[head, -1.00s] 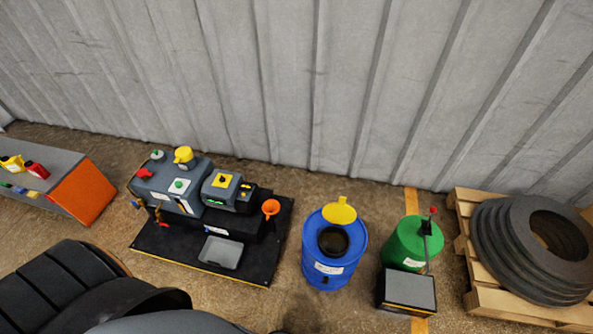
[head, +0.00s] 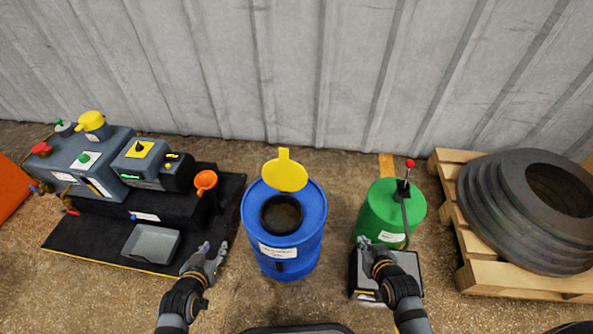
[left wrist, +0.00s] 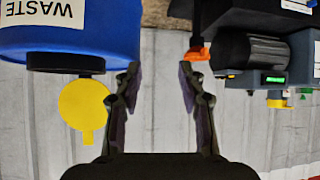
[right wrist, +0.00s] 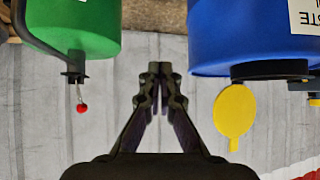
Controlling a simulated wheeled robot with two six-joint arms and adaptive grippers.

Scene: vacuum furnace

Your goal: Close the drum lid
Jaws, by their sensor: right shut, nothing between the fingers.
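The blue drum (head: 300,232) stands upright in the middle of the head view, with a dark round opening in its top. Its yellow lid (head: 285,172) stands open, raised at the back of the opening. The lid also shows in the left wrist view (left wrist: 84,105) and the right wrist view (right wrist: 234,112). My left gripper (head: 214,250) is open and empty, left of the drum and apart from it. My right gripper (head: 366,244) is shut and empty, right of the drum, in front of the green drum. Neither gripper touches the lid.
A green drum (head: 378,215) with a red-knobbed lever stands to the right, a dark box (head: 358,282) before it. A pallet (head: 475,277) of grey rings is at far right. A pump unit with an orange funnel (head: 205,181) is left. A corrugated wall (head: 300,70) is behind.

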